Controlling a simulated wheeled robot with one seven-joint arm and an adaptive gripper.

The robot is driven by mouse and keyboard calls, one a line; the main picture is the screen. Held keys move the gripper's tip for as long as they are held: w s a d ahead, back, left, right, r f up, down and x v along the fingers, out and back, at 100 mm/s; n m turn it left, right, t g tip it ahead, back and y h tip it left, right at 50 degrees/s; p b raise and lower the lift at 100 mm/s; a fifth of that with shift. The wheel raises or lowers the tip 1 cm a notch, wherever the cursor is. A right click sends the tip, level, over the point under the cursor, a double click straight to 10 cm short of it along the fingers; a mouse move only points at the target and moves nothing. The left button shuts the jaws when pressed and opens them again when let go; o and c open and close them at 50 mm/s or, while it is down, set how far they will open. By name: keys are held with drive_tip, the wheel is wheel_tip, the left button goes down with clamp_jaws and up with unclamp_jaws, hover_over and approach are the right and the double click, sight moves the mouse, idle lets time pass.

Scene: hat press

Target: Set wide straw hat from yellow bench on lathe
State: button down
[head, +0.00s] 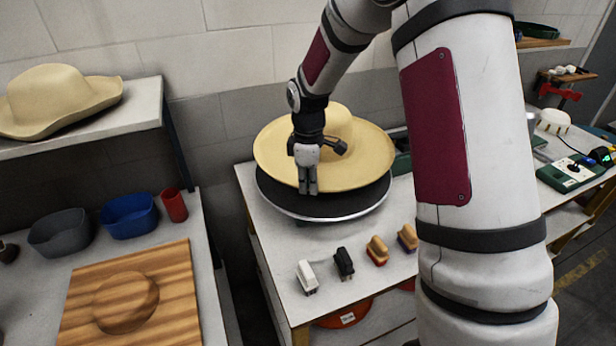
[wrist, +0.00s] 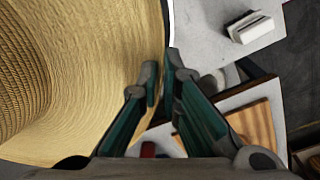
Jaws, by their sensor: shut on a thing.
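A wide pale straw hat (head: 345,148) with a rounded crown is over a round black disc (head: 345,203) with a pale rim, which may be the lathe. The disc stands on a white-topped bench (head: 330,245) with a yellowish frame. My gripper (head: 308,190) points down at the front left of the brim and is shut on the brim edge. In the wrist view the fingers (wrist: 165,78) pinch the edge of the hat (wrist: 90,70), which fills the left side. The disc shows below the front brim; whether the hat touches it is hidden.
Several small brushes or blocks (head: 345,263) stand in front of the disc. At left, another hat (head: 58,100) lies on a shelf, above bowls (head: 130,215) and a wooden board (head: 130,298). A cluttered bench with a green device (head: 570,172) stands at right.

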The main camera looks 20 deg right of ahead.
drive_tip(key=shift+f+b, duration=0.5)
drive_tip(key=shift+f, duration=3.05)
drive_tip(key=c, duration=1.7)
unclamp_jaws()
